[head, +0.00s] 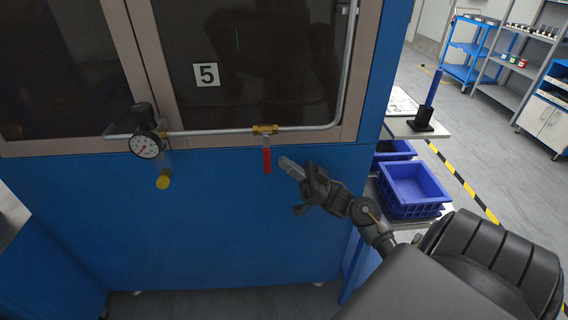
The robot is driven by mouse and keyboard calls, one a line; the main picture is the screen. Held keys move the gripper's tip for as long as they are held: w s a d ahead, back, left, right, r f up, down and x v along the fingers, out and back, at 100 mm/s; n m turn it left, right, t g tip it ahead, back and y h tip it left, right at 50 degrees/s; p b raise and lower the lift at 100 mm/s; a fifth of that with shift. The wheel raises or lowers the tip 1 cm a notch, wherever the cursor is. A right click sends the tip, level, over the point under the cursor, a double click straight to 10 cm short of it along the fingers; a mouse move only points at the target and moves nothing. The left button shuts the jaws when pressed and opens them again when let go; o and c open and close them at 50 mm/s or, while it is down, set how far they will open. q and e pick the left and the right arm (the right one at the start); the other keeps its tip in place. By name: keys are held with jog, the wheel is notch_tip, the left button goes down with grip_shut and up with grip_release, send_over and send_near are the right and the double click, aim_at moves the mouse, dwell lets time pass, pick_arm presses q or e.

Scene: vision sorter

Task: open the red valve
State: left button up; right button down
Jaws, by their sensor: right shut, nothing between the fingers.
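The red valve (267,159) is a red lever handle hanging straight down from a brass fitting (265,130) on the grey pipe, at the middle of the head view. The pipe runs level there, so the handle stands across it. My right gripper (284,163) is shut and empty. Its fingertips point left toward the handle, just to its right, with a small gap seen between them. I cannot tell how far apart they are in depth. My left gripper is not in view.
A pressure gauge (147,146) with a yellow-ended part (163,181) below it sits on the pipe at left. The blue cabinet (190,240) fills the front. Blue bins (414,190) stand on a shelf to the right, near my right arm.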

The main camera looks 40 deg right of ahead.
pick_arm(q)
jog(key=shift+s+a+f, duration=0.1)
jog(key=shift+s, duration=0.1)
pick_arm(e)
jog(key=shift+w+a, duration=0.35)
jog(key=shift+a, duration=0.15)
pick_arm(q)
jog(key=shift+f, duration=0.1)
